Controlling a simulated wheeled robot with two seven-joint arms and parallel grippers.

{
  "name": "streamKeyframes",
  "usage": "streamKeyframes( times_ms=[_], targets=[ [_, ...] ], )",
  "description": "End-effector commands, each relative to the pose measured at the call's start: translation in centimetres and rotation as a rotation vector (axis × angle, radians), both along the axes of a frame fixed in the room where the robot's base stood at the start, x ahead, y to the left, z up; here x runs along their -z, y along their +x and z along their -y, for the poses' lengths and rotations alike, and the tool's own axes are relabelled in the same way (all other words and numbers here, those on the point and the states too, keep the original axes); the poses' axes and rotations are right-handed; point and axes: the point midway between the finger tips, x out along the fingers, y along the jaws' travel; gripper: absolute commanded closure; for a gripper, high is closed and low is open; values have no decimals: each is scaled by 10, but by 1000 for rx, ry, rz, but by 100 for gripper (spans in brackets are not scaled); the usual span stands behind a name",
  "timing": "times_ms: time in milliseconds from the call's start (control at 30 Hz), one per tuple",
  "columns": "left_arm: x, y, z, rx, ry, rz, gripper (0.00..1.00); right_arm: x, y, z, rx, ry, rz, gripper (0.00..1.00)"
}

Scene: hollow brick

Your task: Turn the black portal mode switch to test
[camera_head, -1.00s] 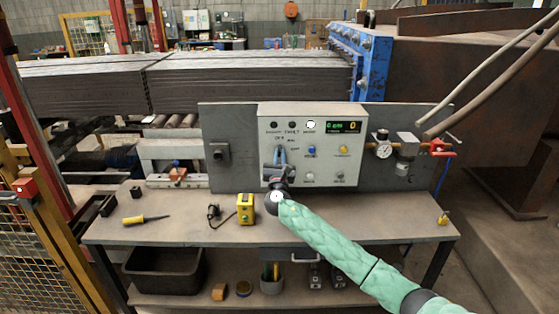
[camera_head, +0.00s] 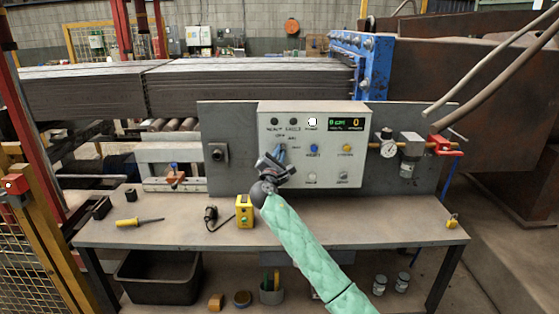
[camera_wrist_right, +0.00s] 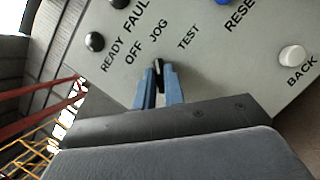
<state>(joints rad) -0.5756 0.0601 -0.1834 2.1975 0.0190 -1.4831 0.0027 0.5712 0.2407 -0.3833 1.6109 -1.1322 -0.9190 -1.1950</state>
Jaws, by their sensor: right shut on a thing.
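The grey-white control panel (camera_head: 330,165) stands at the back of the workbench. My right gripper (camera_head: 281,149) is at its left part, below the mode labels, and hides the switch in the head view. In the right wrist view my two blue fingers (camera_wrist_right: 159,78) are shut on the black mode switch (camera_wrist_right: 158,68), one on each side of it. The labels OFF, JOG and TEST are printed around it. The visible end of the switch leans roughly toward JOG; its exact setting is hard to tell. My left gripper is not in view.
A blue button (camera_head: 314,148), a yellow button (camera_head: 347,148) and a small display (camera_head: 345,124) are on the panel. A yellow box (camera_head: 244,212) and a screwdriver (camera_head: 138,221) lie on the workbench (camera_head: 370,230). A gauge (camera_head: 387,147) is on the right.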

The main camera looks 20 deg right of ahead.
Motion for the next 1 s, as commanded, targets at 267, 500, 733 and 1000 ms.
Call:
streamKeyframes(
  times_ms=[267, 500, 733, 1000],
  targets=[
    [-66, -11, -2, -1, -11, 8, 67, 1, 0, -1, 0, 190, 55, 100],
    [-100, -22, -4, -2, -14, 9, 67, 1, 0, -1, 0, 323, 92, 100],
    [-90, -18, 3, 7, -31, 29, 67, 0, 0, -2, 1, 456, 130, 100],
    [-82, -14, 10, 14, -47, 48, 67, -2, 0, -2, 0, 643, 183, 100]
  ],
)
